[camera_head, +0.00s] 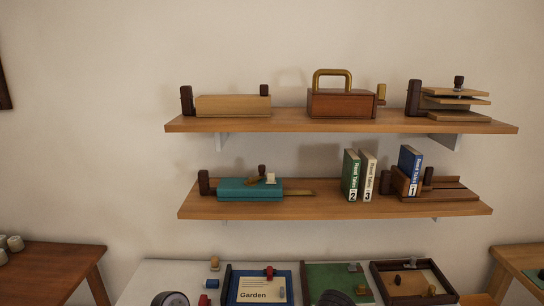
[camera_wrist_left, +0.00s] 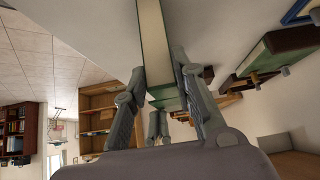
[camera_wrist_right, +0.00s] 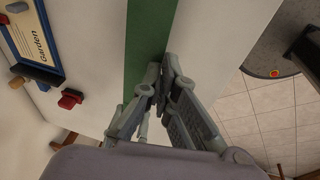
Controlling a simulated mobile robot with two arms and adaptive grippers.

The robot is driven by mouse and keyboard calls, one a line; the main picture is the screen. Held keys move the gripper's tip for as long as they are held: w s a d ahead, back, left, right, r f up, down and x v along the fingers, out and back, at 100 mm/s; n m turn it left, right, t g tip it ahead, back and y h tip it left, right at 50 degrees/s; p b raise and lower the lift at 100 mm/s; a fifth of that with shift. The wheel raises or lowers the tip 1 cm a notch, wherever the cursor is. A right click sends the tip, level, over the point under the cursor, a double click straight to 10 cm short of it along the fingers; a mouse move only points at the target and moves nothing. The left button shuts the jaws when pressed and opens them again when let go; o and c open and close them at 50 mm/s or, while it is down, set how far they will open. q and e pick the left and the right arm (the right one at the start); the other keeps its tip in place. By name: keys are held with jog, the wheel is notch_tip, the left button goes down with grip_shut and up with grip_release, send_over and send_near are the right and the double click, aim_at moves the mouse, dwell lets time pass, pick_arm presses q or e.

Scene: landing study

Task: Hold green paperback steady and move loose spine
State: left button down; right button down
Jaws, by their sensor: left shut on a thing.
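My left gripper (camera_wrist_left: 160,85) is shut on a long block with a pale cream face and green edges, which looks like the green paperback (camera_wrist_left: 153,35). One finger lies along each side of it. In the right wrist view a straight green strip (camera_wrist_right: 150,25) runs from the top edge down to my right gripper (camera_wrist_right: 158,72), against a white surface. I cannot tell whether this strip is the loose spine or part of the paperback. The right fingertips are together at its lower end, with nothing clearly between them. The head view does not clearly show either gripper or the held book.
The white table (camera_head: 150,275) carries a blue-framed Garden board (camera_head: 231,290), a green board (camera_head: 315,273), a dark-framed tray (camera_head: 440,282) and small knobs. Wall shelves (camera_head: 330,207) above hold a green book (camera_head: 350,172), a cream book (camera_head: 368,172) and a blue book (camera_head: 408,168).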

dwell(0.3)
notch_tip(320, 180, up, 6)
jog(key=shift+f, duration=0.1)
dwell(0.5)
pick_arm(q)
jog(key=c, duration=1.2)
grip_release()
jog(key=shift+c, duration=0.2)
